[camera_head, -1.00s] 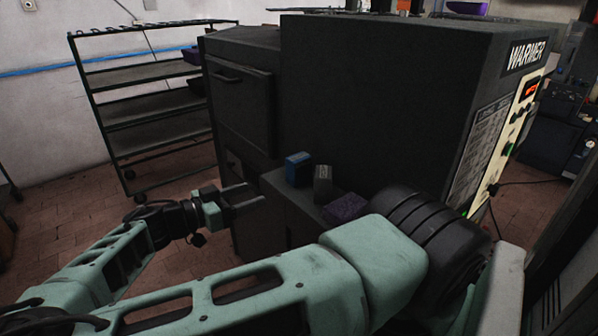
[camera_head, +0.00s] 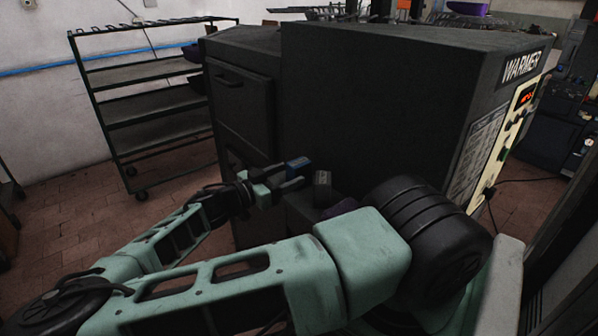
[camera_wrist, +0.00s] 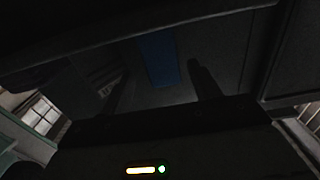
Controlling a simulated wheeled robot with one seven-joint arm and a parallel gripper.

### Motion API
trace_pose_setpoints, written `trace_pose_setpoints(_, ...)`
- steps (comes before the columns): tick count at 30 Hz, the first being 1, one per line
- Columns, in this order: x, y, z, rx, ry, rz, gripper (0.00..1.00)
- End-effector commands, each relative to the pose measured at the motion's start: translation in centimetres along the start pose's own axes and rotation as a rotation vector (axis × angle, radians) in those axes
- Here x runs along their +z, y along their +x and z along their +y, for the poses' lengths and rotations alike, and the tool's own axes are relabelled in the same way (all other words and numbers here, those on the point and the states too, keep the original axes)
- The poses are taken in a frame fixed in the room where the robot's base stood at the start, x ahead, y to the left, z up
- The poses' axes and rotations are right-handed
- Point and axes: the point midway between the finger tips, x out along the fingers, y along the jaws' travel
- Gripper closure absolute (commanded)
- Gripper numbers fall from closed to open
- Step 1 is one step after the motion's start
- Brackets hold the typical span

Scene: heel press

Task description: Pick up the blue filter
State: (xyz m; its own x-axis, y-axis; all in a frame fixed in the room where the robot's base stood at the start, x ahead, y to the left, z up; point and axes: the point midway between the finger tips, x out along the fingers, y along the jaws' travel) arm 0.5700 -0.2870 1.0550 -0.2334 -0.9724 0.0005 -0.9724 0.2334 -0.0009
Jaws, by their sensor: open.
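The blue filter (camera_head: 298,163) is a small blue block on the low dark ledge in front of the warmer. My gripper (camera_head: 291,177) is open and close to it, coming from the left, and partly hides it. In the wrist view the blue filter (camera_wrist: 159,62) shows as a dim blue strip ahead, between the lines of my two open fingers (camera_wrist: 160,75). That view is very dark, and I cannot tell whether the fingers reach around the filter or touch it.
A dark grey block (camera_head: 322,187) stands just right of the filter. The large black warmer (camera_head: 390,100) rises behind. A shelf rack (camera_head: 150,107) stands at the left, with open floor before it.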

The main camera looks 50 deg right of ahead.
Motion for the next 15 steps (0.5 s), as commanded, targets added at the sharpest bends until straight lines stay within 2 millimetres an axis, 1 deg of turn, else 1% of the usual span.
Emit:
trace_pose_setpoints(4,-0.5,2.0,-0.2,0.005,-0.002,0.001,0.38)
trace_pose_setpoints(9,-0.4,4.3,-0.4,0.004,-0.002,0.001,0.38)
trace_pose_setpoints(12,-0.2,4.9,-0.4,0.001,-0.001,0.0,0.38)
trace_pose_setpoints(15,-0.1,5.0,-0.4,0.001,-0.001,0.0,0.38)
